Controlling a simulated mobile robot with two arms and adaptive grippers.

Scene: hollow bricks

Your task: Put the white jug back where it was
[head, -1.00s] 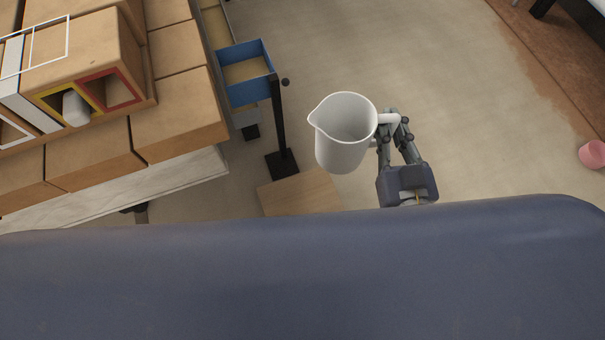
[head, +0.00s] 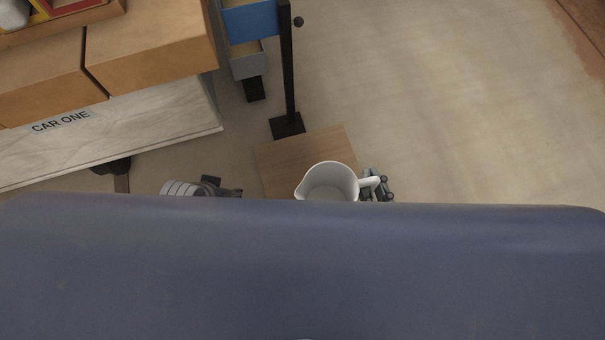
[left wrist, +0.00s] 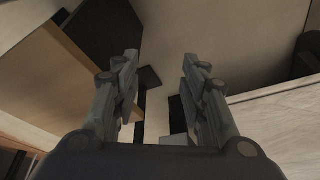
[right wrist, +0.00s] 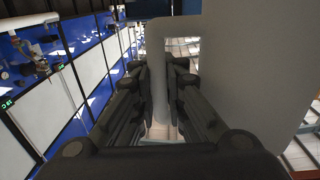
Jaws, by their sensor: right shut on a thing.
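The white jug (head: 330,180) is upright in the head view, its spout to the left and its handle to the right. My blue body hides its lower part. My right gripper (head: 376,184) is shut on the jug's handle. In the right wrist view the handle (right wrist: 158,85) runs between the fingers (right wrist: 170,72), with the jug's pale wall (right wrist: 245,60) beside it. The jug overlaps a wooden top (head: 300,150); I cannot tell whether they touch. My left gripper shows partly in the head view (head: 222,188). In the left wrist view its fingers (left wrist: 160,72) are apart and empty.
A black post on a square foot (head: 287,125) stands behind the wooden top. Blue (head: 249,20) and grey (head: 248,64) bins are beside it. A marble-patterned platform labelled CAR ONE (head: 150,120) carries large boxes (head: 150,45) at left. Floor at right is clear.

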